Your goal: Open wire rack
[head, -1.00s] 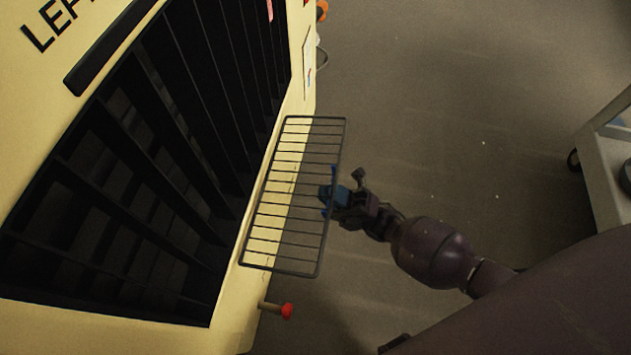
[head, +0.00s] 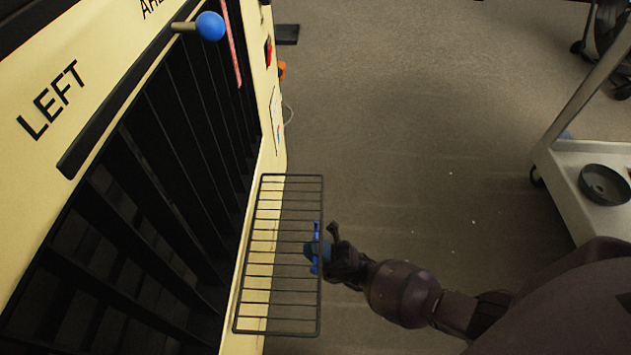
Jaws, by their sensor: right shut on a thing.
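The wire rack (head: 272,225) is a dark rectangular grid with several thin cross bars. It stands out from the side of the yellow machine at the lower middle of the head view. My right gripper (head: 315,250), with blue fingers, is shut on the rack's right outer bar, around the middle of its length. My arm reaches it from the lower right. The rack's inner long edge lies along the yellow panel; its joint to the panel cannot be made out. My left gripper is not in view.
The yellow machine (head: 40,180) with black slatted openings fills the left side. A blue ball knob (head: 210,26) sticks out at its top. A pale cart (head: 580,165) holding a dark round dish (head: 606,184) stands at the right. The grey floor between is clear.

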